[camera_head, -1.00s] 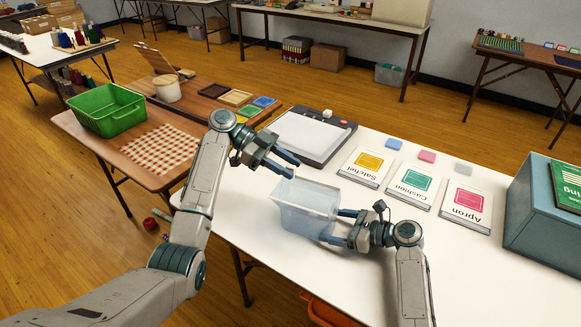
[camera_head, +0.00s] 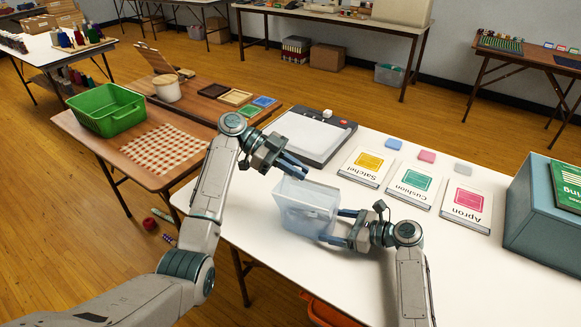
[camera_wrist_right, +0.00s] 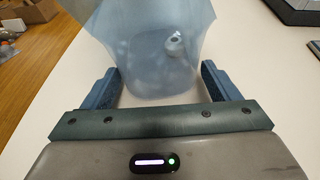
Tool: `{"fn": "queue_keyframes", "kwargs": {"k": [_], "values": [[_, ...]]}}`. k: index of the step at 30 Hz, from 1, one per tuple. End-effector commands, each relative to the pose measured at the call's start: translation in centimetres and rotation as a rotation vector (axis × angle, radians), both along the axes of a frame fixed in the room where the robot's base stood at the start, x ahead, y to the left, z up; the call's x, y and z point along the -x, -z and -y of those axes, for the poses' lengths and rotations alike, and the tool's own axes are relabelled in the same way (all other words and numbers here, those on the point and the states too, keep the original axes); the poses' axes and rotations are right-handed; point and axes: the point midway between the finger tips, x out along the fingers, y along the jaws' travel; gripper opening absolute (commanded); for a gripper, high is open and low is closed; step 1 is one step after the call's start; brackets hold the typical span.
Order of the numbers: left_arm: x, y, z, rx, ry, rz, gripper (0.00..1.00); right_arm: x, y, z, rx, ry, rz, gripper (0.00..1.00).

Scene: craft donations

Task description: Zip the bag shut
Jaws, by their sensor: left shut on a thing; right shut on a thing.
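The bag (camera_head: 303,212) is pale, clear plastic and stands upright on the white table, left of my right gripper. My left gripper (camera_head: 305,176) is shut at the bag's top edge on the far side; its fingertips hide the zip part they hold, and the slider is too small to make out. My right gripper (camera_head: 337,226) is shut on the bag's side, low down. In the right wrist view the bag (camera_wrist_right: 150,65) stands between the two fingers (camera_wrist_right: 160,88), with a small round grey thing (camera_wrist_right: 175,42) blurred inside or behind the plastic.
A grey tray-like device (camera_head: 311,137) lies behind the bag. Cards labelled Satchel (camera_head: 366,165), Cushion (camera_head: 411,185) and Apron (camera_head: 465,206) lie to the right, with a teal box (camera_head: 535,225) beyond. A side table at left holds a green basket (camera_head: 107,112). The table's front left edge is close to the bag.

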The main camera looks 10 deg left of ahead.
Motion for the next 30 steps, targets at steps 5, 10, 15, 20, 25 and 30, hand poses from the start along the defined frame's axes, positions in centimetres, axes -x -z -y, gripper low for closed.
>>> {"fn": "queue_keyframes", "kwargs": {"k": [5, 10, 15, 20, 25, 30], "values": [[0.9, 0.0, 4.1, 0.003, 0.002, 0.000, 0.00, 0.0, 0.0, 0.0, 0.000, 0.001, 0.001, 0.69], [1.3, 0.1, 5.8, 0.001, 0.000, 0.000, 0.00, 0.0, 0.0, 0.0, -0.001, 0.001, 0.001, 0.69], [1.3, 0.1, 5.9, 0.000, -0.001, -0.001, 0.00, 0.0, 0.0, 0.0, -0.001, 0.000, 0.001, 0.69], [1.3, 0.1, 5.9, 0.000, -0.001, -0.001, 0.20, 0.0, 0.0, 0.0, -0.001, 0.000, 0.001, 0.69], [1.3, 0.0, 5.9, 0.000, -0.001, -0.001, 0.35, 0.0, 0.0, 0.0, -0.001, 0.000, 0.001, 0.69], [1.3, 0.0, 5.9, 0.000, -0.001, 0.000, 0.35, 0.0, 0.0, 0.0, -0.001, 0.000, 0.001, 0.69]]}}
